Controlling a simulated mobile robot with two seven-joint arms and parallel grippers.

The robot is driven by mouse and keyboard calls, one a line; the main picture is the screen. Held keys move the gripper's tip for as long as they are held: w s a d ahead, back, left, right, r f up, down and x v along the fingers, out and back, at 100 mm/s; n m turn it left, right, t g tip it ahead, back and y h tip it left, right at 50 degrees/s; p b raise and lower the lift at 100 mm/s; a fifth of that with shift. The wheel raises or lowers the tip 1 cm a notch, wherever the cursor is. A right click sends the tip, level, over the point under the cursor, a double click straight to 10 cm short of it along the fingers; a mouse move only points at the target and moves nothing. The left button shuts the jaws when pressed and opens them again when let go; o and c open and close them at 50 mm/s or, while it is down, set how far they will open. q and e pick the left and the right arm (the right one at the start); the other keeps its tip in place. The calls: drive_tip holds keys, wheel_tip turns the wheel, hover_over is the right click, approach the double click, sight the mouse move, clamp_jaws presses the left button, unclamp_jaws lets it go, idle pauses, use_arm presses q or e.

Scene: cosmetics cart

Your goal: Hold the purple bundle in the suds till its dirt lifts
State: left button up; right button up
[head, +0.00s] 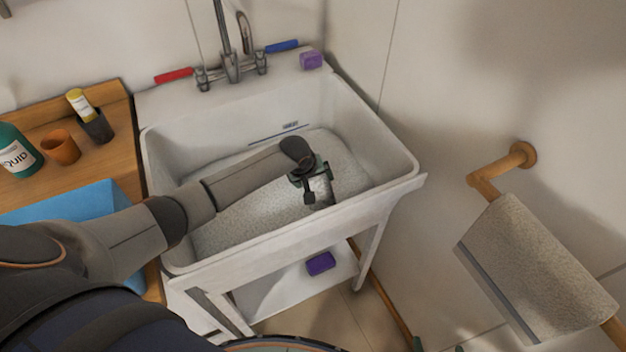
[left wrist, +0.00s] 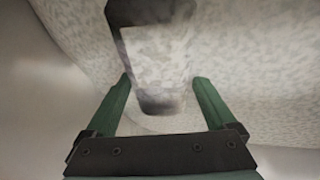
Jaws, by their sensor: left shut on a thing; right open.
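My left gripper (head: 316,192) is inside the white sink (head: 404,166), low at the grey-white suds (head: 254,205). It is shut on a pale, grey-speckled thing (left wrist: 155,60) with dark ends, seen between the green fingers in the left wrist view. No purple shows on it, so I cannot tell whether it is the purple bundle. How deep it sits in the suds is unclear. My right gripper (head: 440,346) shows only as green fingertips at the bottom edge, apart and empty. A purple block (head: 311,60) lies on the sink's back ledge; another purple block (head: 320,263) lies on the shelf below.
A faucet (head: 231,67) with red and blue handles stands behind the basin. A wooden counter (head: 112,150) at left holds a green bottle (head: 17,152), an orange cup (head: 61,146), a dark cup and a blue box (head: 75,205). A towel (head: 540,270) hangs at right.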

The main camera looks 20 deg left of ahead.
idle(0.3)
use_arm(q)
drive_tip(key=shift+s+a+p, duration=0.2)
drive_tip(key=shift+s+p, duration=0.1)
drive_tip(key=shift+p, duration=0.3)
drive_tip(key=shift+w+d, duration=0.1)
drive_tip(key=shift+w, duration=0.05)
drive_tip(key=shift+w+d, duration=0.15)
idle(0.3)
drive_tip(key=shift+s+a+p, duration=0.25)
drive_tip(key=shift+s+p, duration=0.05)
drive_tip(key=shift+p, duration=0.3)
